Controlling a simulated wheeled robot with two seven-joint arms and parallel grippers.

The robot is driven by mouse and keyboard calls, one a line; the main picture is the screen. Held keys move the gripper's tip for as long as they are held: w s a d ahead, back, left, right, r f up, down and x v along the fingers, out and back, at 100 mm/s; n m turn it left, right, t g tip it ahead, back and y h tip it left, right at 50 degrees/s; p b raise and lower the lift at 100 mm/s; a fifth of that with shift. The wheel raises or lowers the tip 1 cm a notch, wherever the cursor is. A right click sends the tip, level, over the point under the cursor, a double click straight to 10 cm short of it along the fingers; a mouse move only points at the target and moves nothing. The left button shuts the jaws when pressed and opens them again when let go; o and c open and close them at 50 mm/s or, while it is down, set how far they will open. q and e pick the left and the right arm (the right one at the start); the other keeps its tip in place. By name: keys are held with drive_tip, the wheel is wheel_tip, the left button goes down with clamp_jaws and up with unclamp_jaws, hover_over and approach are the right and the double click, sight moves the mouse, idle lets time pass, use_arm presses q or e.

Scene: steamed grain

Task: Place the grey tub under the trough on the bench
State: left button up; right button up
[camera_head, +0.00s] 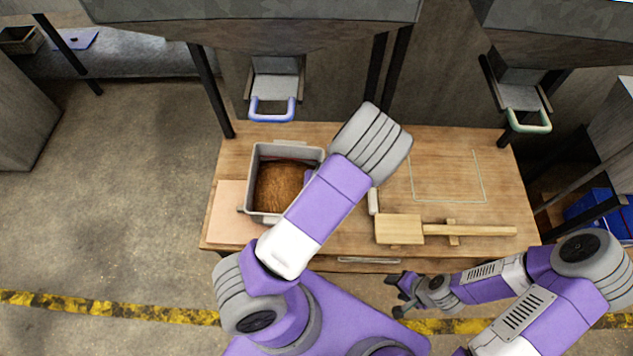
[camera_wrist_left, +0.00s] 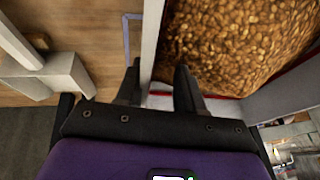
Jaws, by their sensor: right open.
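The grey tub (camera_head: 249,190) stands on the left part of the wooden bench (camera_head: 340,229), filled with brown grain (camera_head: 280,188). My left arm crosses over its right side and hides part of it and the left gripper in the head view. In the left wrist view, my left gripper (camera_wrist_left: 158,78) has its fingers apart, one on each side of the tub wall (camera_wrist_left: 151,45), with the grain (camera_wrist_left: 235,40) to the right. My right gripper (camera_head: 403,292) is open and empty before the bench.
A pale outlined rectangle (camera_head: 448,201) on the bench's right half is clear. A wooden paddle (camera_head: 400,229) lies in front of it. A pale board (camera_head: 230,222) lies at the left end. Dark posts (camera_head: 211,92) stand behind the bench.

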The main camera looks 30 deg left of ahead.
use_arm(q)
drive_tip(key=shift+r, duration=0.3)
drive_tip(key=p+v, duration=0.5)
drive_tip(key=v, duration=0.6)
drive_tip(key=shift+r+p, duration=0.3)
drive_tip(key=shift+s+d, duration=0.1)
drive_tip(key=shift+d, duration=0.05)
